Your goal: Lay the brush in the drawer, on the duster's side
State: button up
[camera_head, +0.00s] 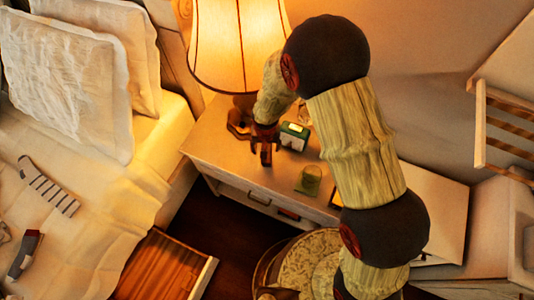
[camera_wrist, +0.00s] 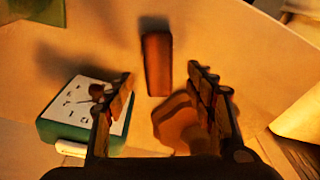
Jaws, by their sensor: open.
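A reddish-brown block-like thing, perhaps the brush (camera_wrist: 157,63), is on the nightstand top, ahead of my fingertips in the wrist view. In the head view it shows as a small brown shape (camera_head: 266,157) just below my gripper (camera_head: 264,135). My gripper (camera_wrist: 168,95) is open over the nightstand, with nothing clearly held between the fingers. I cannot make out a duster.
A green clock (camera_wrist: 85,105) is close beside one finger; it also shows in the head view (camera_head: 293,136). A lit lamp (camera_head: 235,45) is behind. A wooden-bottomed tray or drawer (camera_head: 165,265) lies lower left, beside the bed.

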jog(key=f, duration=0.3)
jog(key=shift+w+f+b, duration=0.3)
jog(key=shift+b, duration=0.1)
jog(key=shift+d, duration=0.1)
jog(key=c, duration=0.3)
jog(key=c, duration=1.1)
jog(key=shift+r, duration=0.1)
jog(key=shift+r, duration=0.5)
jog(key=shift+c, duration=0.2)
notch_tip(320, 180, up, 2)
jog(key=shift+r+p, duration=0.1)
jog(key=shift+p, duration=0.6)
jog(key=s+r+p, duration=0.1)
jog(key=s+r, duration=0.8)
jog(key=s, duration=0.5)
jog(key=shift+s+d+r+p, duration=0.15)
jog(key=shift+r+p, duration=0.15)
